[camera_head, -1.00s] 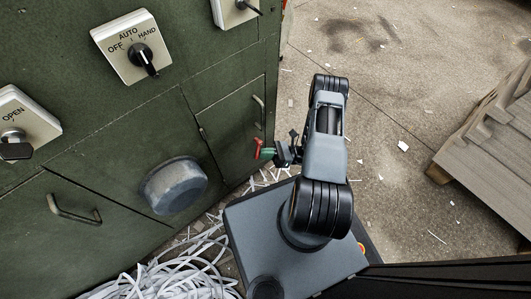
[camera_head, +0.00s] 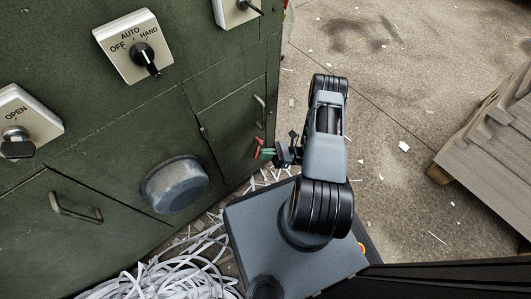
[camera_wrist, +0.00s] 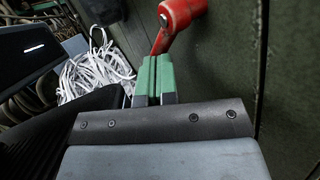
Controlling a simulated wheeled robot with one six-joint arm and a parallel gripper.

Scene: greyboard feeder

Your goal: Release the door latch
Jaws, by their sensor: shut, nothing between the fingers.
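The door latch (camera_wrist: 178,18) is a red lever at the top of the wrist view, mounted on the dark green cabinet. In the head view the red latch (camera_head: 257,148) shows small, low by the edge of the green cabinet door (camera_head: 228,130). My gripper (camera_wrist: 154,66) has green fingers, shut together and empty. The fingertips are right at the lower end of the red lever; I cannot tell whether they touch it. In the head view my gripper (camera_head: 268,153) is just right of the latch. The door looks closed.
A bar handle (camera_head: 260,111) is on the door above the latch. A grey round housing (camera_head: 175,184) sticks out left of it. White strips (camera_head: 185,265) lie heaped on the floor. A stack of grey boards (camera_head: 495,140) stands right. Concrete floor (camera_head: 390,90) is open behind my arm.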

